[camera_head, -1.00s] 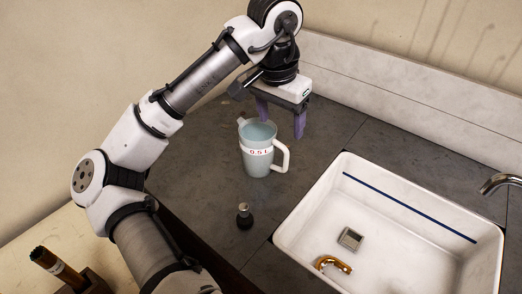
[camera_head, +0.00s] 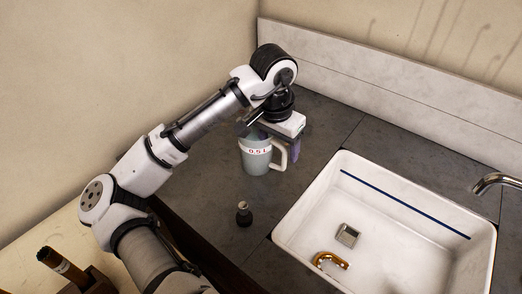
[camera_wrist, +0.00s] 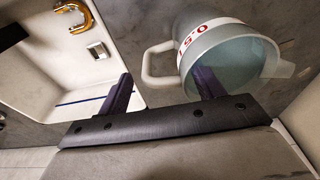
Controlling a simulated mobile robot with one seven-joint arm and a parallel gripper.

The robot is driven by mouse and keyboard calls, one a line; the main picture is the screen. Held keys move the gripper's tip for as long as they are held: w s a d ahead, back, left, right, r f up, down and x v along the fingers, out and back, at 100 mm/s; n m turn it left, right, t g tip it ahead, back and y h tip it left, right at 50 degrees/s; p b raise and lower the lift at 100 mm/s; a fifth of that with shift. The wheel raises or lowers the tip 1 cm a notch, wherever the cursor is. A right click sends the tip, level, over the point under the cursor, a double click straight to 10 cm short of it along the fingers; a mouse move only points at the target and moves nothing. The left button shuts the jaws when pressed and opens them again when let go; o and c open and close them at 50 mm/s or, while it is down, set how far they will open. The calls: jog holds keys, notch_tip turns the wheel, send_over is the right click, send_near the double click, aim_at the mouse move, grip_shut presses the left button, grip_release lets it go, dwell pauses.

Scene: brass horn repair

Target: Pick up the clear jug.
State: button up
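The clear jug (camera_head: 256,162), a pale blue-grey measuring jug with a white band and red "0.5 L" marking, stands upright on the dark counter. Its white handle points right in the head view. My gripper (camera_head: 272,146) is directly above it with fingers pointing down. In the wrist view the jug (camera_wrist: 240,62) shows its open mouth, and my gripper (camera_wrist: 163,74) is open. One purple finger overlaps the jug's mouth; the other is out beyond the handle. The handle lies between them. I cannot tell whether a finger touches the jug.
A white sink (camera_head: 400,190) is to the right, with a brass curved tube (camera_head: 331,261) and a square drain (camera_head: 347,235) in it. A small dark bottle-like object (camera_head: 244,213) stands in front of the jug. A wall ledge (camera_head: 390,82) runs behind the counter.

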grip_shut()
jog(key=shift+r, duration=0.1)
dwell(0.3)
